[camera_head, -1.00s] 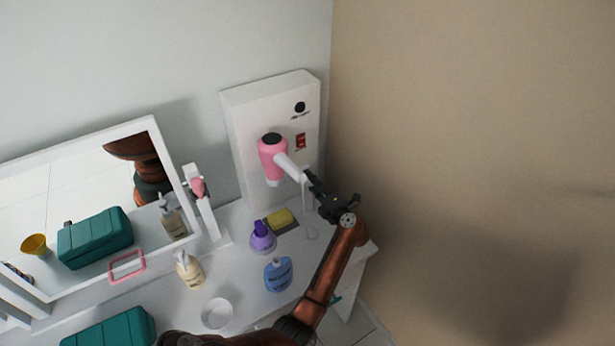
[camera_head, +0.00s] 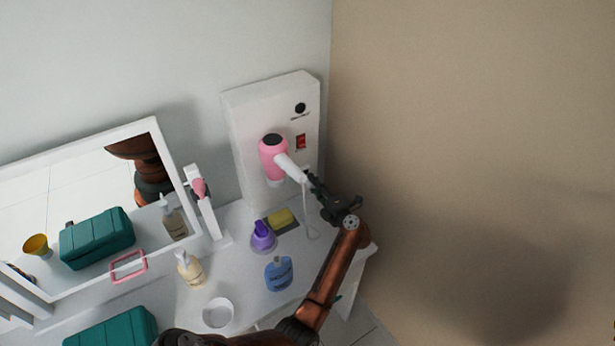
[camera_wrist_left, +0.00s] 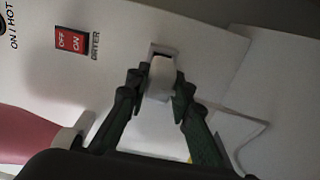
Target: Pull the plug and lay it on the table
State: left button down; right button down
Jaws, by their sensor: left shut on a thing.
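The white plug (camera_wrist_left: 161,76) is between the fingers of my left gripper (camera_wrist_left: 158,88), at the white wall box (camera_wrist_left: 120,50). A dark socket opening (camera_wrist_left: 162,53) shows just above the plug; whether the prongs are still in it I cannot tell. In the head view my left gripper (camera_head: 311,183) is beside the nozzle of the pink hair dryer (camera_head: 272,157), and the plug is hidden. A white cord (camera_head: 306,218) hangs below the gripper to the white table (camera_head: 245,285). My right gripper is not in view.
A purple bottle (camera_head: 262,238), a yellow sponge (camera_head: 281,218), a blue bottle (camera_head: 279,273), a cream pump bottle (camera_head: 190,269) and a white bowl (camera_head: 218,312) stand on the table. A mirror (camera_head: 100,235) is at left. Bare tabletop shows between the bottles.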

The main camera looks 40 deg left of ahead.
pick_arm(q)
jog(key=shift+d, duration=0.15)
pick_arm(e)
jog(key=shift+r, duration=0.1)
pick_arm(q)
jog(key=shift+p+v, duration=0.75)
jog(key=shift+v, duration=1.1)
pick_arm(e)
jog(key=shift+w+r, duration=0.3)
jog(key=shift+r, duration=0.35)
